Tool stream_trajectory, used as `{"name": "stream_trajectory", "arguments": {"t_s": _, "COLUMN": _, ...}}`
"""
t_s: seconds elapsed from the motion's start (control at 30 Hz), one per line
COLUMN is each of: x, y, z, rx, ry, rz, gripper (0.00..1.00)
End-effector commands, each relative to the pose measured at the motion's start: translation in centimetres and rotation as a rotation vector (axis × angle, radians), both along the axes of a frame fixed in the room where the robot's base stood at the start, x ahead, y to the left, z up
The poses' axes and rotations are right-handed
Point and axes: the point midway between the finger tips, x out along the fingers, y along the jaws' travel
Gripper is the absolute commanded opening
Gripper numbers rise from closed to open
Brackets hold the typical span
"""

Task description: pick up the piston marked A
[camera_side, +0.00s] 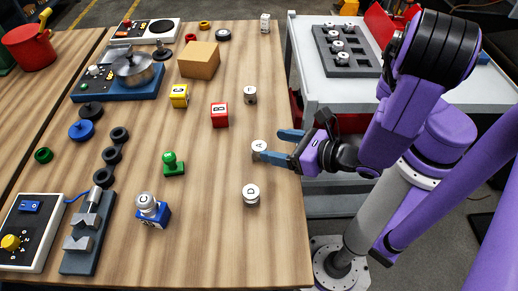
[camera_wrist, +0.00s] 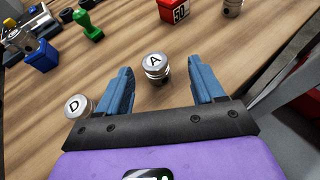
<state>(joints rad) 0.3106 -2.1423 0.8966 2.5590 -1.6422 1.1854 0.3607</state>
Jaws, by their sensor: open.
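The piston marked A (camera_side: 259,146) is a short silver cylinder standing upright on the wooden table near its right edge, its letter on top. In the wrist view it (camera_wrist: 155,66) shows between the tips of the two blue fingers, with table visible on either side of it. My gripper (camera_side: 269,144) is open, reaching in from the right; it also shows in the wrist view (camera_wrist: 161,66). In the side view one finger overlaps the lower edge of the piston; I cannot tell whether it touches. Nothing is held.
The piston marked D (camera_side: 251,194) stands close by, near the left finger in the wrist view (camera_wrist: 78,105).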

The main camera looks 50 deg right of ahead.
Motion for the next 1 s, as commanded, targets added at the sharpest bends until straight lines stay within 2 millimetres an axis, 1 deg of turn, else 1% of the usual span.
{"name": "stream_trajectory", "arguments": {"t_s": 0.13, "x": -0.2, "y": 0.6, "z": -0.7, "rx": -0.023, "ry": 0.0, "rz": 0.051, "gripper": 0.68}}
{"name": "stream_trajectory", "arguments": {"t_s": 0.4, "x": 1.2, "y": 0.9, "z": -1.2, "rx": -0.023, "ry": 0.0, "rz": 0.051, "gripper": 0.68}}
{"name": "stream_trajectory", "arguments": {"t_s": 0.67, "x": 1.9, "y": 1.1, "z": -1.5, "rx": -0.021, "ry": 0.0, "rz": 0.051, "gripper": 0.68}}
{"name": "stream_trajectory", "arguments": {"t_s": 1.0, "x": 5.7, "y": 2.0, "z": -3.2, "rx": -0.02, "ry": 0.001, "rz": 0.046, "gripper": 0.68}}
